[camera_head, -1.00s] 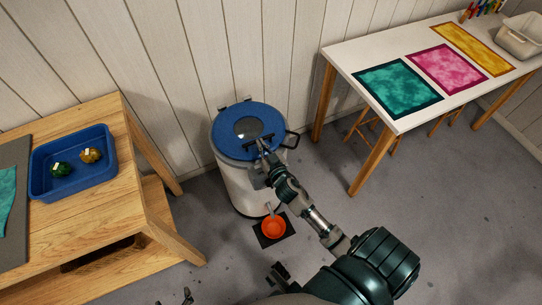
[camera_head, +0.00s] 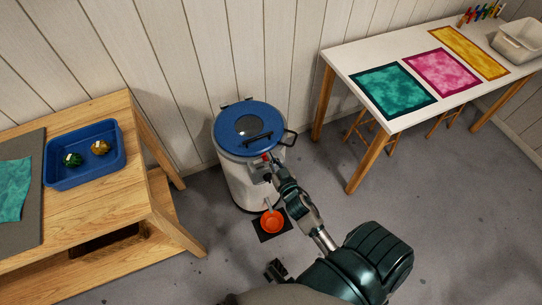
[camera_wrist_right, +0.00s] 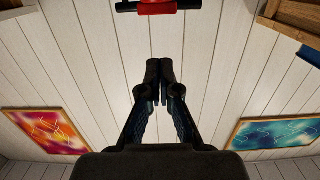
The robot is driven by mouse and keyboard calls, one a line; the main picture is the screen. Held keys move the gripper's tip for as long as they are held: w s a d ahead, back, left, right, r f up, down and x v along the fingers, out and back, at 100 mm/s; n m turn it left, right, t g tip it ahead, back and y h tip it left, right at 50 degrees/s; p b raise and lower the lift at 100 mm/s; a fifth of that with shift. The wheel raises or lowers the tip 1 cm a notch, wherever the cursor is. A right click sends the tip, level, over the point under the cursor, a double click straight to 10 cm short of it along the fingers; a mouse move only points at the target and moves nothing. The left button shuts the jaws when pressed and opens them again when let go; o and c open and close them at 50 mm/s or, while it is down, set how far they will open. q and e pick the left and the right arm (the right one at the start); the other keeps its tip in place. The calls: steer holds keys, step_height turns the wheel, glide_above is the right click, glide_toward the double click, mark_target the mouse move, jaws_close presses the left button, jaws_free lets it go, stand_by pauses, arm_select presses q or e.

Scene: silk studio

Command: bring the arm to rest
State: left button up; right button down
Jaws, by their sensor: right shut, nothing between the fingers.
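My right arm reaches up from the bottom of the head view. Its gripper (camera_head: 267,166) is at the upper front side of a white drum with a blue lid (camera_head: 232,138), just below the lid's rim. In the right wrist view the gripper (camera_wrist_right: 164,88) is shut, its two dark fingertips together and nothing between them. A red part with a black bar (camera_wrist_right: 170,6) shows at the top of that view, apart from the fingertips. The lid lies on the drum, with a black handle (camera_head: 257,138) and a round window (camera_head: 246,125). My left gripper cannot be made out.
A wooden table (camera_head: 110,195) with a blue tray (camera_head: 62,182) stands left. A white table (camera_head: 400,119) with dyed cloths stands right. Grey floor is open between the drum and the right table.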

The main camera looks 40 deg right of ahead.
steer(key=s+a+f+n+g+y+p, duration=0.1)
steer(key=s+a+f+g, duration=0.2)
steer(key=f, duration=0.4)
steer(key=s+a+f+g+p, duration=0.1)
steer(key=s+f+g+p, duration=0.2)
steer(key=f, duration=0.4)
steer(key=s+a+f+n+g+y, duration=0.1)
steer(key=s+a+f+g, duration=0.1)
steer(key=s+f, duration=0.45)
arm_select(q)
steer(key=s+f+p, duration=0.1)
steer(key=s+f, duration=0.1)
steer(key=f, duration=0.7)
steer(key=s+f+p, duration=0.1)
steer(key=f, duration=0.7)
steer(key=shift+s+a+f+g+p, duration=0.25)
steer(key=shift+s+f+g+p, duration=0.05)
steer(key=shift+s+f+p, duration=0.1)
arm_select(e)
steer(key=s+a+f+n+g+y, duration=0.1)
steer(key=s+a+f+g, duration=0.2)
steer(key=s+f, duration=0.3)
steer(key=s+a+f+n+g+y, duration=0.1)
steer(key=s+a+f+g, duration=0.2)
steer(key=s+f, duration=0.4)
steer(key=s+g, duration=0.1)
steer(key=s, duration=0.2)
steer(key=shift+s+n, duration=0.3)
steer(key=shift+n, duration=0.1)
